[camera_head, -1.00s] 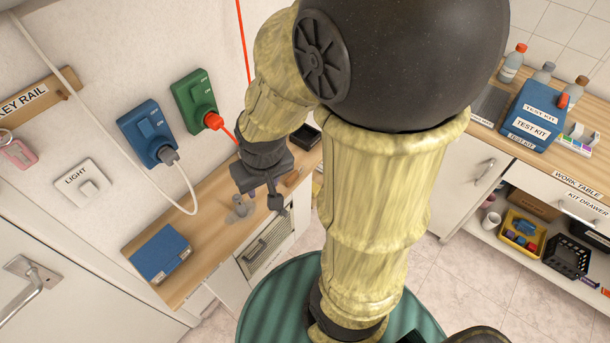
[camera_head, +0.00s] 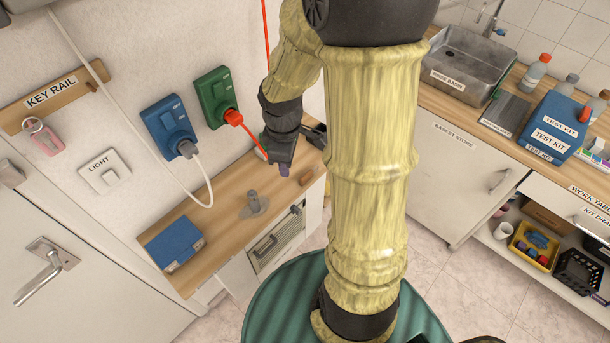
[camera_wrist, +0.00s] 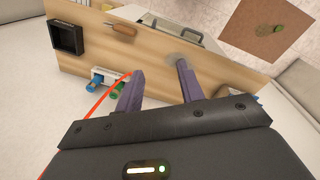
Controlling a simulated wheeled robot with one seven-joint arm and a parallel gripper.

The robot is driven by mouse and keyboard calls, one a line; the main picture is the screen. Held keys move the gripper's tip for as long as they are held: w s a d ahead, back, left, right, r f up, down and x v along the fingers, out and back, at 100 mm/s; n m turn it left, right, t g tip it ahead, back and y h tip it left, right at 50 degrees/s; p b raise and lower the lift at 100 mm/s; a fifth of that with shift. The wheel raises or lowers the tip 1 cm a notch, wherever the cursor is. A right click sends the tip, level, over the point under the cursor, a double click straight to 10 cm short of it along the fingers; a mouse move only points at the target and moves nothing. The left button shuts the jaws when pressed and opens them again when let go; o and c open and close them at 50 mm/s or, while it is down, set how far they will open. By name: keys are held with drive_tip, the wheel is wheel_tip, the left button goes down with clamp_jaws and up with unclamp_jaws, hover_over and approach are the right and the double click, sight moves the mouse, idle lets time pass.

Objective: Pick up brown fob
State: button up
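The brown fob (camera_head: 306,176) lies on the wooden counter (camera_head: 225,222) along the wall. In the wrist view the fob (camera_wrist: 121,28) is a small brown piece with a thin end, lying past and left of the fingertips. My gripper (camera_head: 277,168) hangs over the counter just left of the fob in the head view. In the wrist view its two purple-grey fingers (camera_wrist: 160,70) are spread, with nothing between them. Its exact height above the counter cannot be told.
A black tray (camera_wrist: 66,37) lies beyond the fob. A grey metal fitting (camera_head: 255,203) and a blue box (camera_head: 173,245) are on the counter. A red cord (camera_head: 267,45) and a white cable (camera_head: 210,190) hang along the wall near my arm.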

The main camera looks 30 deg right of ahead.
drive_tip(key=w+d+f+n+p, duration=0.1)
drive_tip(key=w+d+f+n, duration=0.1)
drive_tip(key=w+d+n, duration=0.3)
drive_tip(key=d+n, duration=0.3)
drive_tip(key=n, duration=0.3)
drive_tip(key=shift+w+n+g, duration=0.35)
drive_tip(key=shift+n+g, duration=0.05)
drive_tip(key=p, duration=0.1)
hover_over(306, 176)
wheel_tip(306, 176, down, 12)
drive_tip(key=shift+w+r, duration=0.15)
drive_tip(key=shift+r, duration=0.1)
drive_tip(key=shift+d+f, duration=0.1)
drive_tip(key=shift+f, duration=0.25)
drive_tip(key=shift+s, duration=0.2)
